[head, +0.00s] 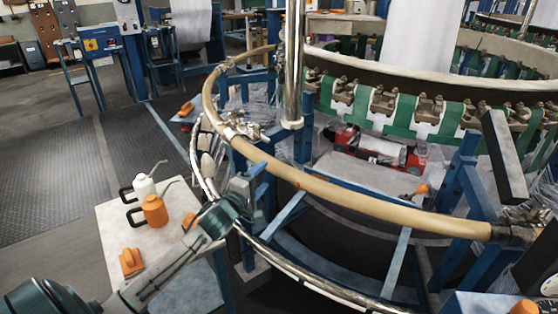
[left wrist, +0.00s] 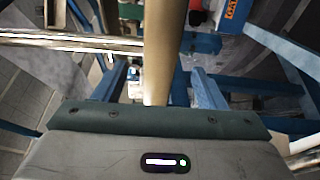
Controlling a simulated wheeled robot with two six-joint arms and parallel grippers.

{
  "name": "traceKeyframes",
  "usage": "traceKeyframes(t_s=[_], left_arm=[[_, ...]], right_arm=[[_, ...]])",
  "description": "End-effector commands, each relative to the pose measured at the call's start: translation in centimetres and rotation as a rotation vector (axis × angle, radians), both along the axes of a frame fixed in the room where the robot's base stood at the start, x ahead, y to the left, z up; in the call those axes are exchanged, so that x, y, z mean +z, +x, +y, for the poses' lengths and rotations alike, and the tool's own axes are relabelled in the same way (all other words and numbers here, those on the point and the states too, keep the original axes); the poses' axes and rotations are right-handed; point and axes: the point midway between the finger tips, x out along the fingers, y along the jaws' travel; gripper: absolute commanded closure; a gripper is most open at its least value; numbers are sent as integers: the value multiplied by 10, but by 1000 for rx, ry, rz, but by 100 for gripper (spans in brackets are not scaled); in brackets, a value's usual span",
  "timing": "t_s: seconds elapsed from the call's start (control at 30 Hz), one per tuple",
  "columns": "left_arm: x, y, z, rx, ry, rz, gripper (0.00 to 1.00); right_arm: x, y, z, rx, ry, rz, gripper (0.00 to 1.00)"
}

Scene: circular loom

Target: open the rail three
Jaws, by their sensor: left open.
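A tan curved rail (head: 350,192) runs around the front of the circular loom, from the upper left to a metal joint (head: 510,232) at the right. Another metal clamp-like joint (head: 240,128) sits on its left part. I see no number that marks it as rail three. My left gripper (head: 262,178) is open at the outer side of the tan rail, close to it. In the left wrist view the rail (left wrist: 165,50) runs up the middle, between the blue finger-like parts. Contact cannot be told. My right gripper is not in view.
A vertical chrome post (head: 293,65) stands behind the rail. A lower metal hoop (head: 300,272) and blue frame bars lie below it. A small table (head: 115,225) with an orange can (head: 154,210) and a white can (head: 144,187) stands at the left. The dark floor mat (head: 50,160) is clear.

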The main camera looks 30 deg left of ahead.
Motion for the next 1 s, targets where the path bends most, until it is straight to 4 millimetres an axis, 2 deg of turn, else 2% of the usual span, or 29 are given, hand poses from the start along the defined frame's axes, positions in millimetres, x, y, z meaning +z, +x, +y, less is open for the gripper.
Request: traceKeyframes(t_s=[0.23,0.5,0.7,0.97,1.0], left_arm=[[4,39,-1,1,-6,-3,35],[3,77,0,2,-2,-2,35],[3,88,0,1,0,-1,35],[3,89,0,1,1,0,35],[3,89,0,1,1,-1,39]], right_arm=[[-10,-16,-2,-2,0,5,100],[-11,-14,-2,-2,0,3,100],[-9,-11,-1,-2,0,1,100],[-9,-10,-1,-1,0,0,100],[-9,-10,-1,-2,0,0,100]])
